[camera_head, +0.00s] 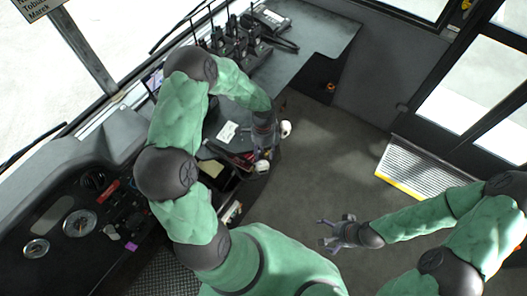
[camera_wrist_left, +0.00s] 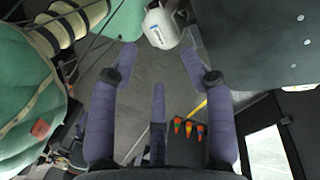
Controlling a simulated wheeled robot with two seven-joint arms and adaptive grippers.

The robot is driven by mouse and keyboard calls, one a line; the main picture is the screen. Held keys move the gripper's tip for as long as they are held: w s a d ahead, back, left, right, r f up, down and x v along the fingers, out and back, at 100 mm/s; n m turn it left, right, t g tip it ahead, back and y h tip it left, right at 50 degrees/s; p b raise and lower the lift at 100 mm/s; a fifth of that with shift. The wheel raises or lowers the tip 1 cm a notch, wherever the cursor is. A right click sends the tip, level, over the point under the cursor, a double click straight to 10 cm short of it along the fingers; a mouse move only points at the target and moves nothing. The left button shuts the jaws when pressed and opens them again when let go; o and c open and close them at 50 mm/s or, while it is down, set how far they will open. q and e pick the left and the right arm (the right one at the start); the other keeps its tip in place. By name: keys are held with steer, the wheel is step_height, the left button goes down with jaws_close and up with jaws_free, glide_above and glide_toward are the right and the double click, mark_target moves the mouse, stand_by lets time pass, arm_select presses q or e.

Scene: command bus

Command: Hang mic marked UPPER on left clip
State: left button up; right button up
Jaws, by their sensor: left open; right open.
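Two small white objects sit at the right edge of the dark desk in the head view, an upper one (camera_head: 285,129) and a lower one (camera_head: 262,167). They may be mics, but I read no marking there. My left gripper (camera_head: 265,143) is beside them, partly hidden by its wrist. In the left wrist view its fingers (camera_wrist_left: 159,62) are spread and empty. A white rounded body with a small blue label (camera_wrist_left: 161,25) lies just beyond the fingertips; the label is unreadable. I cannot make out the left clip. My right gripper (camera_head: 325,234) is open and empty above the floor.
The dark desk (camera_head: 222,150) holds a white paper (camera_head: 227,132) and clutter. Several black radios (camera_head: 235,40) stand on the back counter. The dashboard (camera_head: 70,225) is at left, and a yellow-edged step (camera_head: 425,170) at right. The middle floor (camera_head: 330,150) is clear.

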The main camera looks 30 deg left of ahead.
arm_select(q)
step_height(320, 180, up, 12)
steer(key=w+a, duration=0.1)
steer(key=w, duration=0.1)
steer(key=shift+f, duration=0.2)
steer(key=s+d+f+n+h+b, duration=0.2)
steer(key=s+d+f+n, duration=0.2)
steer(key=d+f, duration=0.75)
steer(key=s+d+f+n+t+b, duration=0.1)
steer(key=s+d+f+n, duration=0.4)
steer(key=s+f, duration=0.6)
steer(key=n+t, duration=0.1)
steer(key=n, duration=0.1)
steer(key=shift+s+d+f+n+h+b, duration=0.2)
steer(key=shift+n+h+b, duration=0.1)
steer(key=shift+n+h, duration=0.1)
steer(key=shift+w, duration=0.1)
